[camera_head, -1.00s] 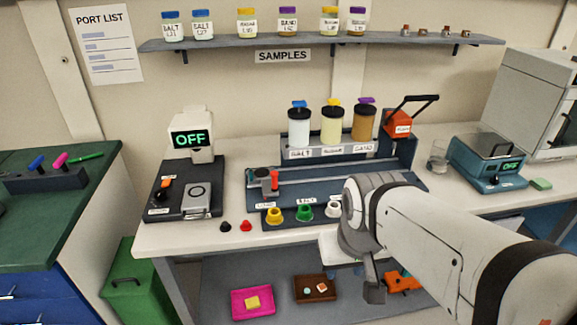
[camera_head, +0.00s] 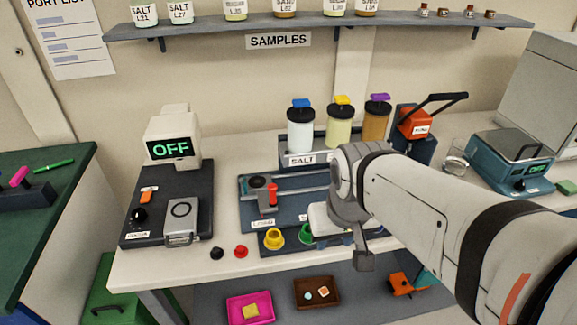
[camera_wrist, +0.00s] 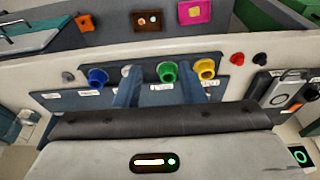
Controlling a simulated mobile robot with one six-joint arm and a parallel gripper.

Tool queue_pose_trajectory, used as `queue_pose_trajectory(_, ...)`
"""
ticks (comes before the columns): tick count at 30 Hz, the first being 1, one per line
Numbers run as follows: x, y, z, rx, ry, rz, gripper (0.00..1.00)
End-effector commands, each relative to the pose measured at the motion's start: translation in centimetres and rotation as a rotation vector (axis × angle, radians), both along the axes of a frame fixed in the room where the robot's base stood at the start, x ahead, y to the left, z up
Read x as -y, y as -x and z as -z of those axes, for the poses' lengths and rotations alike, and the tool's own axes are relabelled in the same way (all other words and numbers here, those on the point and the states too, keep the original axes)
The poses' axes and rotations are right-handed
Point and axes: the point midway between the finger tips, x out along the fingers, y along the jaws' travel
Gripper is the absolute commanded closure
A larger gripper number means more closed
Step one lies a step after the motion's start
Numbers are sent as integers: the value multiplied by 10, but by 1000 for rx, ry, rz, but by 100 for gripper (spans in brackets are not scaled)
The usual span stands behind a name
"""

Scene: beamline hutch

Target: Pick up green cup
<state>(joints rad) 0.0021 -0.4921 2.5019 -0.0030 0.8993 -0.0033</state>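The green cup (camera_head: 305,234) stands in the dark rack (camera_head: 268,251) at the front of the bench, to the right of the yellow cup (camera_head: 273,239). In the head view my arm partly covers it and hides the white cup. The green cup also shows in the wrist view (camera_wrist: 168,73). There my gripper (camera_wrist: 159,78) is open, with one blue-grey finger on each side of the green cup in the picture. The left finger overlaps the white cup (camera_wrist: 127,71). Whether the fingers reach down around the green cup, I cannot tell.
A blue cup (camera_wrist: 97,77) stands farther along the rack. A black stopper (camera_head: 217,253) and a red stopper (camera_head: 241,251) lie left of the rack. Behind it are a slide with a red handle (camera_head: 272,194) and sample jars (camera_head: 300,130).

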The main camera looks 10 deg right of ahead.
Motion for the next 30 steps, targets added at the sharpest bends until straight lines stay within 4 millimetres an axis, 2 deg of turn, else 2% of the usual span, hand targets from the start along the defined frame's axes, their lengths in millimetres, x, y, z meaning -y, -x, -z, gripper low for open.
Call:
queue_pose_trajectory(7,0,0,0,0,0,0,64)
queue_pose_trajectory(10,0,-2,0,-3,-1,4,55)
queue_pose_trajectory(13,0,-11,0,-20,-6,27,47)
queue_pose_trajectory(16,-5,-31,4,-55,-16,69,41)
queue_pose_trajectory(24,-5,-101,33,-168,-41,264,41)
queue_pose_trajectory(30,-5,-132,56,-218,-46,361,41)
